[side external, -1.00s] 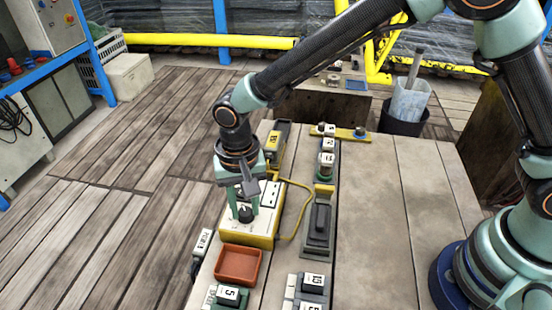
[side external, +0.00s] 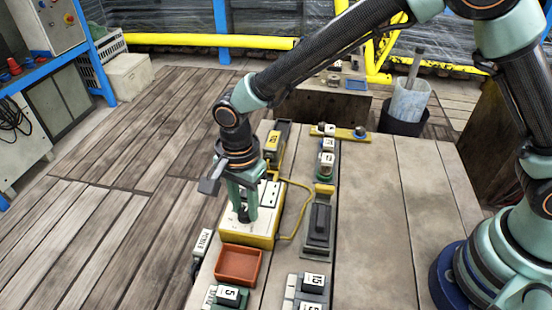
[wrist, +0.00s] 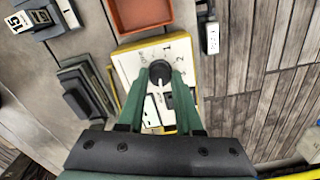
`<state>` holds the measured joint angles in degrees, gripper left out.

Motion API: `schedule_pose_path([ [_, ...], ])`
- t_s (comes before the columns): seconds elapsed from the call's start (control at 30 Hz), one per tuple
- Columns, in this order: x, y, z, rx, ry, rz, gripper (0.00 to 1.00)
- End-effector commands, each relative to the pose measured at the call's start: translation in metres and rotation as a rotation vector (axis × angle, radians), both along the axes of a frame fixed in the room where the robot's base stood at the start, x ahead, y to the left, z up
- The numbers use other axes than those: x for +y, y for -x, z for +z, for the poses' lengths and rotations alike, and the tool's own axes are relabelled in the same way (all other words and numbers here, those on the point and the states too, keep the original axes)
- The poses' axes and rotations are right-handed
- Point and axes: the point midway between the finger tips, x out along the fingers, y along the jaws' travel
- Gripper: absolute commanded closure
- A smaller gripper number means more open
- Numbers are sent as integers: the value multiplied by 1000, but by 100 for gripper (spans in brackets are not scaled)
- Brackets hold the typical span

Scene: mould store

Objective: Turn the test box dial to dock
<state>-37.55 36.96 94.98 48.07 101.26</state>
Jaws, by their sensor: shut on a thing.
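The test box (side external: 265,222) is a cream-topped box with a yellow base near the left edge of the bench. Its round black dial (wrist: 160,68) shows in the wrist view, with the numbers 1 and 2 printed to its upper right and right. Small lettering at its left is too small to read. My gripper (side external: 244,218) points down on the box and is shut on the dial, one green finger on each side of it.
An orange tray (side external: 238,264) sits just in front of the box. A yellow cable (side external: 302,205) loops on its right, beside a dark block on a grey base (side external: 319,222). Several numbered blocks stand around.

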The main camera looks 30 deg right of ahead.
Motion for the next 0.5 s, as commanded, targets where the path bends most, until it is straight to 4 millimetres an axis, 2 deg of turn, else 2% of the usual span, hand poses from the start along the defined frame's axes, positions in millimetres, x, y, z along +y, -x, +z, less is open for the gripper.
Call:
schedule_pose_path([
  [0.5,0,0,2,0,0,-40,100],
])
